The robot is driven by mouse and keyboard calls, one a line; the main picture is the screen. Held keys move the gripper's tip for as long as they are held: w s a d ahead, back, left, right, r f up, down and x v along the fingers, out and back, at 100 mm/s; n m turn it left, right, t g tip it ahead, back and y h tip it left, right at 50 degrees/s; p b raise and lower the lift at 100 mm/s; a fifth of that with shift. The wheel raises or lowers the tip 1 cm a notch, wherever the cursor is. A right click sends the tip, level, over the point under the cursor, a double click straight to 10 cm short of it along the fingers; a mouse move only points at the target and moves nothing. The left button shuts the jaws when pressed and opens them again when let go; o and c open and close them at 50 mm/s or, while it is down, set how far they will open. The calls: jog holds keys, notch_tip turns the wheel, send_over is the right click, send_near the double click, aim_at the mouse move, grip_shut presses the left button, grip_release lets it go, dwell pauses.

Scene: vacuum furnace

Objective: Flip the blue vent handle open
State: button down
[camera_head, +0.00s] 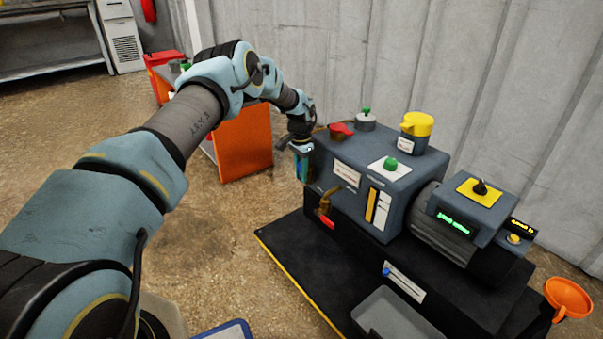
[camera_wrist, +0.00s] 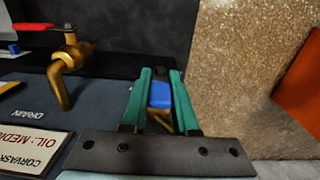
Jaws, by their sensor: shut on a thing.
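The blue vent handle (camera_wrist: 160,95) lies between the two green fingers of my gripper (camera_wrist: 162,78) in the wrist view. A little brass-coloured metal shows just below it. The fingers are closed around the handle, one on each side. In the head view my gripper (camera_head: 303,168) hangs at the left end of the grey-blue pump body (camera_head: 330,165), pointing down. There the handle is mostly hidden by the fingers, so its exact angle cannot be told.
A brass drain valve with a red lever (camera_head: 327,222) is on the pump's front, left of my gripper in the wrist view (camera_wrist: 66,58). A red knob (camera_head: 342,130) is on top. Concrete floor (camera_head: 215,220) is free at left.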

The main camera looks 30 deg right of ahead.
jog(key=c, duration=0.7)
grip_release()
notch_tip(320, 180, up, 11)
jog(key=p, duration=0.2)
jog(key=shift+w+f+p, duration=0.1)
jog(key=shift+p, duration=0.3)
jog(key=shift+a, duration=0.1)
